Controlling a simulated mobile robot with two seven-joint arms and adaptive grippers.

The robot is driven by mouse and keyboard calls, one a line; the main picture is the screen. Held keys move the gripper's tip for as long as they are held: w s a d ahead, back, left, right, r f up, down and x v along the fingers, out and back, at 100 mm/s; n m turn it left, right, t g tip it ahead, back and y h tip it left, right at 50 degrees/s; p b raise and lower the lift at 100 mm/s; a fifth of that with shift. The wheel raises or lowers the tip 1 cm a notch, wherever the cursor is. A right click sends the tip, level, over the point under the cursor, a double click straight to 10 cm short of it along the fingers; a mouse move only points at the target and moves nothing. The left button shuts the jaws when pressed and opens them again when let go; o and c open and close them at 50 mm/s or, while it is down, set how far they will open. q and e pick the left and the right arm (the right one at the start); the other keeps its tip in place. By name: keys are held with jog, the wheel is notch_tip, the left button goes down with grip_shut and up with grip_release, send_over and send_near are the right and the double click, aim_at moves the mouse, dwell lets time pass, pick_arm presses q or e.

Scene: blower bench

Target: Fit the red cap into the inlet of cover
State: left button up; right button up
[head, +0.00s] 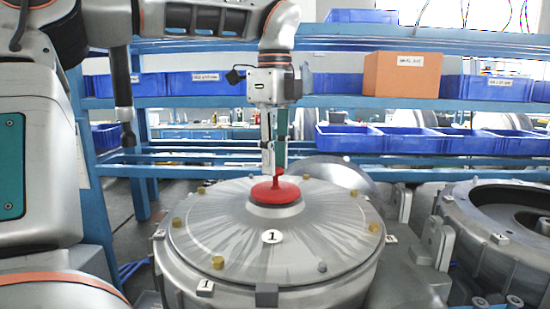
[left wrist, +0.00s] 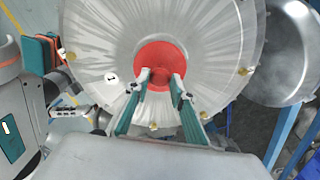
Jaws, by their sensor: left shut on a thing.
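The red cap (head: 276,190) is a round disc with an upright stem, at the raised centre of the grey cover (head: 325,235) marked 1. It also shows in the left wrist view (left wrist: 160,56) as a red disc at the middle of the cover (left wrist: 100,45). My left gripper (head: 274,172) points straight down and is shut on the cap's stem. Its two fingertips show on either side of the stem in the left wrist view (left wrist: 160,79). The inlet is hidden under the cap, and I cannot tell how deep the cap sits.
Yellow bolts (head: 218,262) stand around the cover's rim. An open housing (head: 510,220) is at the right. Behind is a blue rack (head: 190,147) with blue bins (head: 350,138) and an orange box (head: 403,75). Space above the cover is clear around my arm.

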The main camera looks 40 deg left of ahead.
pick_arm(q)
jog(key=shift+f, duration=0.35)
dwell(0.3)
jog(key=o, duration=1.2)
notch_tip(320, 180, up, 12)
dwell(0.5)
